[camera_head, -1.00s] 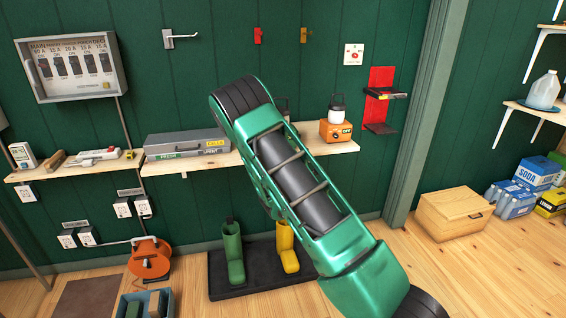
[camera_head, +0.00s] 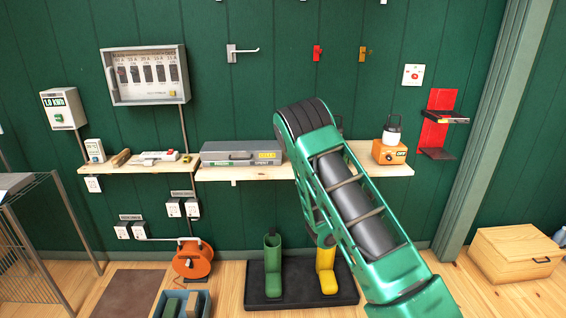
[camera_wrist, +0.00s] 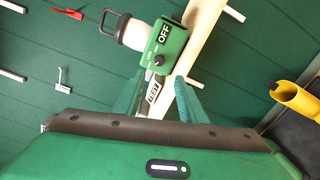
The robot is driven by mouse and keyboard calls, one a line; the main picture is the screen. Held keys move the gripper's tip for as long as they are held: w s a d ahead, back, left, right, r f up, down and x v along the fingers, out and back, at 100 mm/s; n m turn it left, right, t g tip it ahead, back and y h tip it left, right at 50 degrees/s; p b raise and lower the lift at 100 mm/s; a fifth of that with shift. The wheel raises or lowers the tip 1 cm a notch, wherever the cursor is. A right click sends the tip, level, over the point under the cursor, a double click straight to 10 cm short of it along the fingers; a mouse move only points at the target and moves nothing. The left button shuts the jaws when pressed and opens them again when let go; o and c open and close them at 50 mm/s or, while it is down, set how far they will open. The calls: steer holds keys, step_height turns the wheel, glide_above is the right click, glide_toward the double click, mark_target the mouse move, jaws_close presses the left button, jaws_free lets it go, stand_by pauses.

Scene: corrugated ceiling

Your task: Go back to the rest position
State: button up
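My arm (camera_head: 355,205) crosses the right middle of the head view, and its gripper end is hidden there. In the wrist view my gripper (camera_wrist: 156,92) has its two teal fingers apart, with nothing clearly held between them. Beyond the fingers is a green lamp box (camera_wrist: 166,46) marked OFF, with a white lantern top and dark handle. A small label shows between the fingers; how far behind them it lies I cannot tell. In the head view the green lamp is mostly hidden behind my arm.
A wall shelf (camera_head: 235,173) carries a grey case (camera_head: 240,154) and an orange lamp (camera_head: 389,152). Boots, green (camera_head: 273,265) and yellow (camera_head: 326,270), stand on a dark mat below. A wire rack (camera_head: 38,235) stands left, a wooden box (camera_head: 520,253) right. Floor shows between.

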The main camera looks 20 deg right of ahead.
steer(key=shift+r, duration=0.1)
steer(key=s+d+r+m+g+h, duration=0.4)
steer(key=s+d+m, duration=0.3)
steer(key=d, duration=0.1)
steer(key=s+d+r+m+g+h, duration=0.4)
steer(key=s+d+m, duration=0.3)
steer(key=d, duration=0.1)
steer(key=s+d+f+m+g+y, duration=0.1)
steer(key=s+f+m+g+y, duration=0.1)
steer(key=s+m+g, duration=0.5)
steer(key=s+a+m+g+y, duration=0.2)
steer(key=s+a+y, duration=0.9)
steer(key=s+a, duration=1.3)
steer(key=s+r, duration=0.1)
steer(key=s, duration=0.3)
steer(key=shift+a+m+y, duration=0.25)
steer(key=shift+m+y, duration=0.15)
steer(key=shift+s, duration=0.1)
